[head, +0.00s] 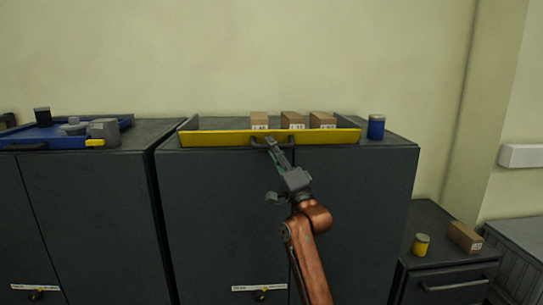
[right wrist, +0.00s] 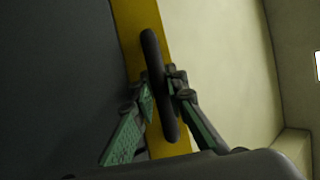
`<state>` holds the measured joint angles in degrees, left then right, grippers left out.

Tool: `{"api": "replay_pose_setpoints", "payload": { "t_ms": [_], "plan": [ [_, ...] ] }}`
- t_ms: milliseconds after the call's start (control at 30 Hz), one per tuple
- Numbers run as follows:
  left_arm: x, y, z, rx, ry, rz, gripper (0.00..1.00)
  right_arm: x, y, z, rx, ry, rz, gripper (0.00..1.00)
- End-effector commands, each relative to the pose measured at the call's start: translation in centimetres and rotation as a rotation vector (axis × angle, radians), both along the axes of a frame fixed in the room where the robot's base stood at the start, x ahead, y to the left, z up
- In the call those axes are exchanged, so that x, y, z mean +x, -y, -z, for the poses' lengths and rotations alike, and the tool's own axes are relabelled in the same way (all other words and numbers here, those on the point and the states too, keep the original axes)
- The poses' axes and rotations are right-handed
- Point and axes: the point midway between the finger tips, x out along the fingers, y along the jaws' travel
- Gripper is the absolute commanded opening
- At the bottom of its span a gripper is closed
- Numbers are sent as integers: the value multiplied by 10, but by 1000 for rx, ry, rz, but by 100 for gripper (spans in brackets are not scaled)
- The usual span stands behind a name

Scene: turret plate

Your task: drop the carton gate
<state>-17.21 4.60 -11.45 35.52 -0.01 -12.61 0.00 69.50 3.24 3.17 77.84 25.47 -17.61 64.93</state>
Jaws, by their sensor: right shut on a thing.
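The carton gate is a long yellow panel (head: 215,139) along the front of a tray on the middle dark cabinet, and it stands upright. A dark bar handle (head: 284,140) is fixed to its middle. Several brown cartons (head: 292,120) with white labels stand behind it. My right gripper (head: 270,143) reaches up from below to the handle. In the right wrist view, the yellow gate (right wrist: 128,22) runs behind the black handle (right wrist: 152,55), and the fingers of my right gripper (right wrist: 160,92) are closed around the handle from both sides. My left gripper is not in view.
A blue can (head: 376,127) stands right of the gate on the cabinet top. A blue tray (head: 66,139) with grey parts sits on the left cabinet. A yellow can (head: 421,245) and a carton (head: 465,237) stand on the low cabinet at right.

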Motion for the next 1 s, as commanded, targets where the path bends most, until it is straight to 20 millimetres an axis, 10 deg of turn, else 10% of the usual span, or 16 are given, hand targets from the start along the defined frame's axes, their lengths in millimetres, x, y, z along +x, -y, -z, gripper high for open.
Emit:
{"api": "replay_pose_setpoints", "payload": {
  "t_ms": [767,800,1000],
  "plan": [
    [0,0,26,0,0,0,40,-1,1,5,0,121,1,0],
    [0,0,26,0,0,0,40,-1,1,5,0,121,1,15],
    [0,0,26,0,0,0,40,-1,0,5,-1,121,0,28]
  ]
}}
